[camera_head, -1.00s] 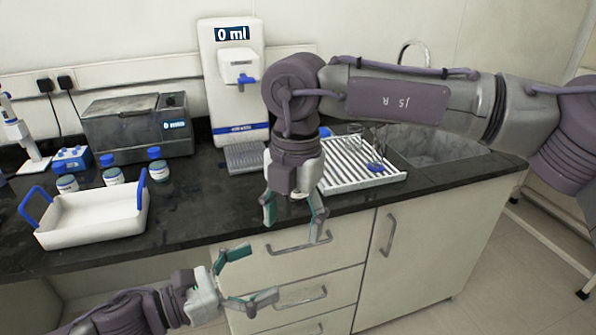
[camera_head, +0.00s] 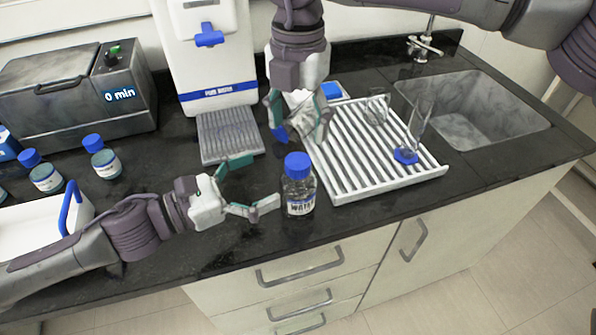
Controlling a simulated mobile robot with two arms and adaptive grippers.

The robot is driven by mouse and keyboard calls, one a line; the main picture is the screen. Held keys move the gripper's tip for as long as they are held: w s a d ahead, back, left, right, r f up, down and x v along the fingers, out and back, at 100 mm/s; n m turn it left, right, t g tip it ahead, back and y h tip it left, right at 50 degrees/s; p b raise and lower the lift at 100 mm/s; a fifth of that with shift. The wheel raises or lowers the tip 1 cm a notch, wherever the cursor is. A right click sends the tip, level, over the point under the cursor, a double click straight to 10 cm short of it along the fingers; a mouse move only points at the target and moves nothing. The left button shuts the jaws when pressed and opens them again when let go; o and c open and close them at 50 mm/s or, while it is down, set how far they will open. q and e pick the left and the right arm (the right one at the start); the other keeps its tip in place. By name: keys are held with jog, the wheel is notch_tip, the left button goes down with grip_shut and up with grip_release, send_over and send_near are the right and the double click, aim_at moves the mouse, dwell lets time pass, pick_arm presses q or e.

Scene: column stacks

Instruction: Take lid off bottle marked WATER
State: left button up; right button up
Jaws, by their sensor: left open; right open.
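The clear bottle (camera_head: 299,201) with a blue lid (camera_head: 297,165) stands upright on the black counter, left of the drying rack. Its white label reads like WATER, though the letters are small. The lid is on the bottle. My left gripper (camera_head: 262,183) is open just left of the bottle, its fingers pointing towards it. The lower fingertip is close to the bottle's side; I cannot tell if it touches. My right gripper (camera_head: 301,131) is open and points down, appearing above and behind the lid, with nothing visible between its fingers.
The white drying rack (camera_head: 345,170) with glassware is right of the bottle, with the sink (camera_head: 480,110) beyond. The dispenser (camera_head: 205,60) stands behind. Blue-capped jars (camera_head: 104,163) and a white tray (camera_head: 30,222) are at left. The counter's front edge is close to the bottle.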

aim_at(298, 161)
pick_arm(q)
notch_tip(298, 161, down, 8)
jog(key=shift+s+f, duration=0.1)
jog(key=shift+s, duration=0.05)
pick_arm(e)
jog(key=shift+s, duration=0.15)
pick_arm(q)
jog(key=x, duration=0.7)
jog(key=shift+d+r, duration=0.2)
jog(key=shift+r, duration=0.05)
grip_shut()
pick_arm(e)
jog(key=m, duration=0.4)
jog(key=shift+a+m, duration=0.1)
jog(key=shift+m, duration=0.2)
jog(key=m, duration=0.4)
jog(key=shift+f, duration=4)
